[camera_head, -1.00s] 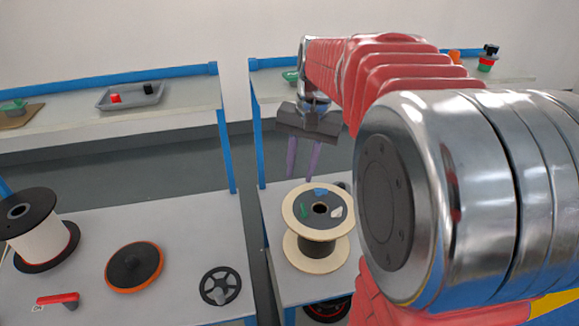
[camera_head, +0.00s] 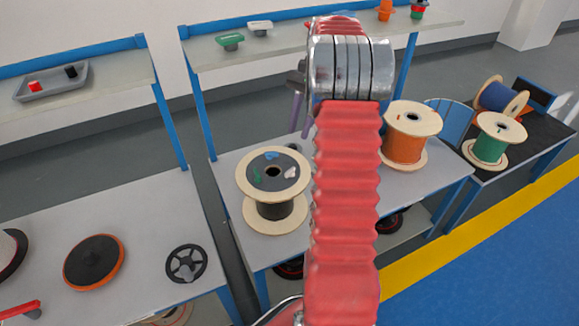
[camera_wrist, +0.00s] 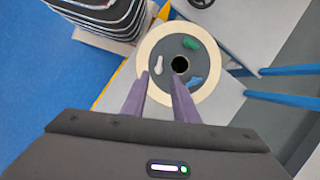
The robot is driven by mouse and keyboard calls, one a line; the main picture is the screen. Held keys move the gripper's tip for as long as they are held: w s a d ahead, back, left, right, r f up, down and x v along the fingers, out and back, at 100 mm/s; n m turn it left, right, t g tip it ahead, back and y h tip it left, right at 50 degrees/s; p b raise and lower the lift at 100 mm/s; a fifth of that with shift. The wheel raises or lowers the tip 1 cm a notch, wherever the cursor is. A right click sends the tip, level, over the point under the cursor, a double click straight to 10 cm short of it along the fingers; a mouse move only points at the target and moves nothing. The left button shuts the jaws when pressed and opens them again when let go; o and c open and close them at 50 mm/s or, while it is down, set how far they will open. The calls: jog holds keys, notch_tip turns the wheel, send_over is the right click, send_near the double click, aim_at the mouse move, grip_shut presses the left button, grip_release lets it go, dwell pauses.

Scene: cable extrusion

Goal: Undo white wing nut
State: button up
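The white wing nut (camera_head: 291,173) sits on the black top face of a spool (camera_head: 250,201) with pale flanges. In the wrist view the white wing nut (camera_wrist: 158,65) is left of the spool's dark centre hole. A green wing nut (camera_wrist: 191,43) and a blue wing nut (camera_wrist: 194,81) are on the same face. My gripper (camera_wrist: 161,75) has two purple fingers, apart and empty, pointing toward the spool; the white nut appears just beyond the fingertips. In the head view my gripper (camera_head: 300,115) is partly hidden behind my arm, above and behind the spool.
An orange spool (camera_head: 404,146) stands to the right on the same table. A black handwheel (camera_head: 186,263) and an orange-rimmed disc (camera_head: 94,262) lie on the left table. A green spool (camera_head: 493,138) stands on the far-right table. A shelf with small parts runs behind.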

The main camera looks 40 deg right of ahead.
aim_at(288, 172)
jog(key=shift+f, duration=0.1)
dwell(0.3)
jog(key=x, duration=1.3)
jog(key=shift+a+f, duration=0.15)
jog(key=shift+f, duration=0.15)
jog(key=shift+c, duration=0.3)
